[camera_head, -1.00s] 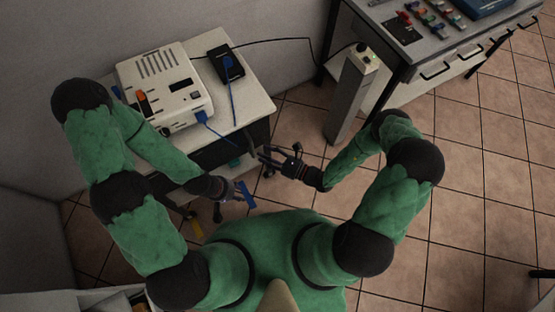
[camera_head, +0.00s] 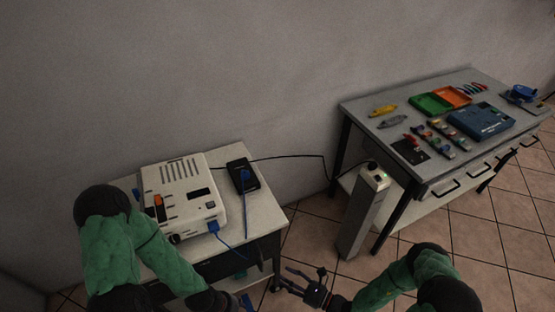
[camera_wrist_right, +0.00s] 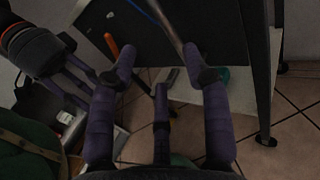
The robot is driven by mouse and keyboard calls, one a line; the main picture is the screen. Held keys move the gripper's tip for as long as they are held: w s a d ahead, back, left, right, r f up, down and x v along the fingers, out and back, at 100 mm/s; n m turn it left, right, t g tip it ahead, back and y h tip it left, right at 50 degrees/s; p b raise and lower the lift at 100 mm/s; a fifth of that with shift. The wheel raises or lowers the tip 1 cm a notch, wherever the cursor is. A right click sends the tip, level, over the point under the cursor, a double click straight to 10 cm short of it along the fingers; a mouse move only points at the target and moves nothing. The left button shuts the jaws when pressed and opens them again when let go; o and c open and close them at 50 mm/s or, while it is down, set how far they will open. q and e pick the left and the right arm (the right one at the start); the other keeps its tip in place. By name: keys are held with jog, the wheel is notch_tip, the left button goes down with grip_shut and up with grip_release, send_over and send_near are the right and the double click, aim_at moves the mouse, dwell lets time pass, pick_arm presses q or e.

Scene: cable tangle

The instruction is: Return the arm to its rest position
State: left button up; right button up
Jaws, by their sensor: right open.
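My right gripper (camera_head: 284,278) is open and empty at the bottom middle of the head view, in front of the small table (camera_head: 250,240). Its purple fingers stand apart in the right wrist view (camera_wrist_right: 162,75). My left gripper (camera_wrist_right: 70,75) shows at the left of the right wrist view; in the head view it is mostly cut off at the bottom edge. A blue piece (camera_head: 247,301) shows beside it, and I cannot tell whether it is held. A blue cable (camera_head: 233,248) runs from the white device (camera_head: 185,190) over the table's front edge.
A black box (camera_head: 242,175) with a blue plug sits beside the white device. A grey pillar (camera_head: 361,222) stands between the small table and a workbench (camera_head: 445,165) with trays and tools. Tiled floor (camera_head: 310,235) is open between them.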

jog(key=s+a+f+n+g, duration=0.2)
jog(key=s+a+n+g, duration=0.3)
jog(key=s+n+g, duration=0.55)
jog(key=s+d+f+n+g+h, duration=0.2)
jog(key=s+d+n+g+h, duration=0.25)
jog(key=s+h, duration=0.2)
jog(key=w+d+r+n+t+h, duration=0.2)
jog(key=w+d+n+t+h, duration=0.1)
jog(key=w+n, duration=0.4)
jog(key=shift+w+n+t+h, duration=0.4)
jog(key=shift+w+t+h, duration=0.15)
jog(key=shift+t, duration=0.35)
